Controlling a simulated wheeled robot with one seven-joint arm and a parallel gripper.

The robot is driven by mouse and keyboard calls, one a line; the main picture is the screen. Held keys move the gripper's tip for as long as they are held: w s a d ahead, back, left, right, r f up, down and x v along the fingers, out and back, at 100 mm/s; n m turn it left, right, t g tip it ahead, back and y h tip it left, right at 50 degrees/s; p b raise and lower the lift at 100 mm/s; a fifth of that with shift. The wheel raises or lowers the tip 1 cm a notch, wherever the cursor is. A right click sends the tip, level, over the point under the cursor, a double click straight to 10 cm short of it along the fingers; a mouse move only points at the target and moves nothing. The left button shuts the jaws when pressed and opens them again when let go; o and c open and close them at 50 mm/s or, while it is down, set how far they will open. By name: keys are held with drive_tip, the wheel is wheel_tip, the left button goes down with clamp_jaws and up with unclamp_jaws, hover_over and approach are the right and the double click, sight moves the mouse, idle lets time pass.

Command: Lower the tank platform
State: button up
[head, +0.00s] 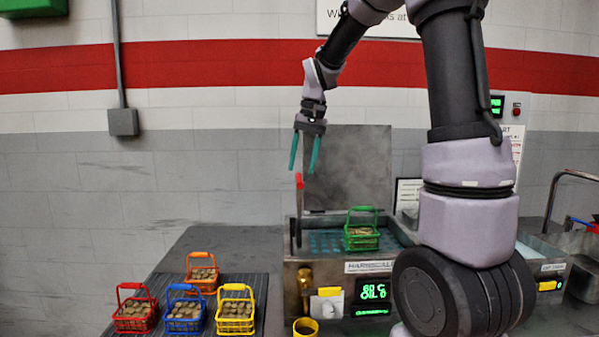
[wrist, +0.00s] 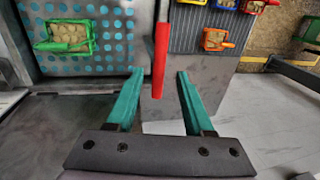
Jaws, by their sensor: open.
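The tank platform (head: 328,241) is a perforated plate with teal dots inside the open tank (head: 288,283); it also shows in the wrist view (wrist: 108,34). A green basket (head: 361,238) of brownish pieces stands on it, at the upper left of the wrist view (wrist: 66,38). A lever with a red handle (head: 299,181) stands upright at the tank's left side. My gripper (head: 303,167) is open and empty, teal fingers pointing down just above the red handle. In the wrist view, the handle (wrist: 160,62) appears between the fingertips; I cannot tell whether they touch it.
Red (head: 136,314), blue (head: 183,312), yellow (head: 236,314) and orange (head: 203,273) baskets stand on a ribbed dark mat at left. The tank's raised lid (head: 347,165) is behind the lever. A green display (head: 374,291) is on the tank front. The counter left of the tank is partly clear.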

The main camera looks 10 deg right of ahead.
drive_tip(key=shift+a+f, duration=0.2)
drive_tip(key=shift+f, duration=1.05)
clamp_jaws()
idle(0.5)
